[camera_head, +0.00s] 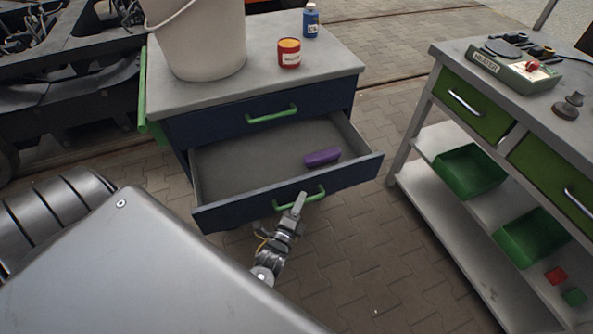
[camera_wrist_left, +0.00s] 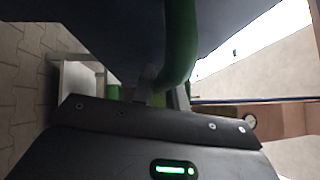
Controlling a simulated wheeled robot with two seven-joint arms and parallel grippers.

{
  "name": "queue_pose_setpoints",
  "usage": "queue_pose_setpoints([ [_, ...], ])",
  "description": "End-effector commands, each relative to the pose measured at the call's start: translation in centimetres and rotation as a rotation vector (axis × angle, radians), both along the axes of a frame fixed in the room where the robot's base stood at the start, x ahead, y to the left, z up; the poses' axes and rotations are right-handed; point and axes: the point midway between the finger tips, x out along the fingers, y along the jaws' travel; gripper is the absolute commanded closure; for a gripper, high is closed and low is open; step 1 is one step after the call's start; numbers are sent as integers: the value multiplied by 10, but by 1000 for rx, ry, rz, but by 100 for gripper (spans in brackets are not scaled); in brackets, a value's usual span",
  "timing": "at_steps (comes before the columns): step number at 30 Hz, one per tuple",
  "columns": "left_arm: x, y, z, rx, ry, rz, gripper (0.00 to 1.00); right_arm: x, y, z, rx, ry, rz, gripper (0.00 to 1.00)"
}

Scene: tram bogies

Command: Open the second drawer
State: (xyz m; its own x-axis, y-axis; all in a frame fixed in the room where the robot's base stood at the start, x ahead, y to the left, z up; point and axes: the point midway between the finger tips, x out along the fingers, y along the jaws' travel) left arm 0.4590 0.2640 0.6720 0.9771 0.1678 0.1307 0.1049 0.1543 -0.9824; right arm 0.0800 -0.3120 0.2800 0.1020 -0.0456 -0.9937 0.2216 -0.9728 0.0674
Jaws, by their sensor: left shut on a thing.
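A dark blue cabinet with a grey top (camera_head: 190,97) stands in the middle of the head view. Its upper drawer (camera_head: 225,119) is closed. The second drawer (camera_head: 235,210) below it is pulled out, and its grey inside shows. A purple object (camera_head: 321,157) lies in it. My left gripper (camera_head: 299,202) is shut on the green handle (camera_head: 315,192) of the second drawer. In the left wrist view the green handle (camera_wrist_left: 181,45) runs between the fingers (camera_wrist_left: 165,95), close to the palm. My right gripper does not show.
A grey bucket (camera_head: 198,40), a red-orange can (camera_head: 289,53) and a blue bottle (camera_head: 311,20) stand on the cabinet. At right is a workbench (camera_head: 420,190) with green drawers, green bins (camera_head: 468,172) and a device (camera_head: 515,69). Paved floor (camera_head: 375,265) lies between.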

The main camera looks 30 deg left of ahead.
Motion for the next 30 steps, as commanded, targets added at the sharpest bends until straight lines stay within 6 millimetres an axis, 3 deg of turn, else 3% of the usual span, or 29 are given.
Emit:
queue_pose_setpoints([
  [11,-1,-2,-1,0,1,-1,100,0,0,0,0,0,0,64],
  [12,-1,-2,-1,0,1,-1,84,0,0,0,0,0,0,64],
  [17,-1,-2,-1,0,1,-1,64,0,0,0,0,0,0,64],
  [26,-3,-2,-1,0,0,0,64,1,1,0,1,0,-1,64],
  [30,-17,-4,-4,0,2,-1,64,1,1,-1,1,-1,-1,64],
])
